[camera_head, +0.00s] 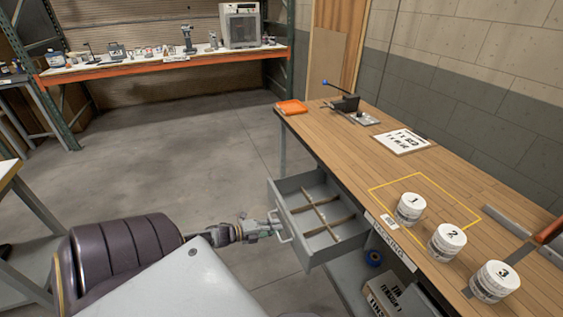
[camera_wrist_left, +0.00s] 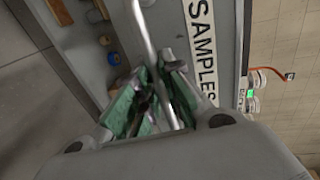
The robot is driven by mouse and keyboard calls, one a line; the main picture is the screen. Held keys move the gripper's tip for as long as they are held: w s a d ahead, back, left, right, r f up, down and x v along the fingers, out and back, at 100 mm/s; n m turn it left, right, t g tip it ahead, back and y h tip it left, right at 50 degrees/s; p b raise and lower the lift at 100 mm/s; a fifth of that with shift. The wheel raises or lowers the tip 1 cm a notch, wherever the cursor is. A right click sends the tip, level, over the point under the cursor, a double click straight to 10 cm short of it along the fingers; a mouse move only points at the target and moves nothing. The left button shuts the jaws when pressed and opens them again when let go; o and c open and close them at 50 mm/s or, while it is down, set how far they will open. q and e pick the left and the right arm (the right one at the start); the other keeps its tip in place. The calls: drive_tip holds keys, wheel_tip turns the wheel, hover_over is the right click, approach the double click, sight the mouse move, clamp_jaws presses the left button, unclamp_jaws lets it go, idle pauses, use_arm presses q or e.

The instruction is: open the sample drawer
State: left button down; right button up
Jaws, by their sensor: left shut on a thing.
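The grey sample drawer (camera_head: 302,180) under the wooden bench stands pulled out, and its inside shows, split by crossed dividers (camera_head: 320,214). My left gripper (camera_head: 272,226) is at the drawer's front, shut on its bar handle (camera_head: 286,239). In the left wrist view the handle (camera_wrist_left: 146,25) runs between the green-padded fingers of the left gripper (camera_wrist_left: 155,88). The SAMPLES label (camera_wrist_left: 201,45) is beside the handle there. My right gripper is not in view.
The bench (camera_head: 345,155) carries three numbered white tubs, the nearest to the drawer being tub 1 (camera_head: 410,208). A blue roll (camera_head: 374,258) and a box (camera_head: 395,297) are below the bench. The floor (camera_head: 180,150) beyond the drawer is clear.

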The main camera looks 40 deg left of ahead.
use_arm(q)
drive_tip(key=shift+s+a+f+p, duration=0.1)
drive_tip(key=shift+s+a+p, duration=0.15)
drive_tip(key=shift+s, duration=0.45)
drive_tip(key=shift+s+a+p, duration=0.25)
drive_tip(key=shift+s, duration=0.45)
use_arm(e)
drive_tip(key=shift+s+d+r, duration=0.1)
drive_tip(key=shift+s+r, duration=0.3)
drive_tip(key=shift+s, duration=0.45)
use_arm(q)
drive_tip(key=c, duration=1.5)
unclamp_jaws()
drive_tip(key=shift+c, duration=0.2)
drive_tip(key=v, duration=1.2)
drive_tip(key=shift+w, duration=0.1)
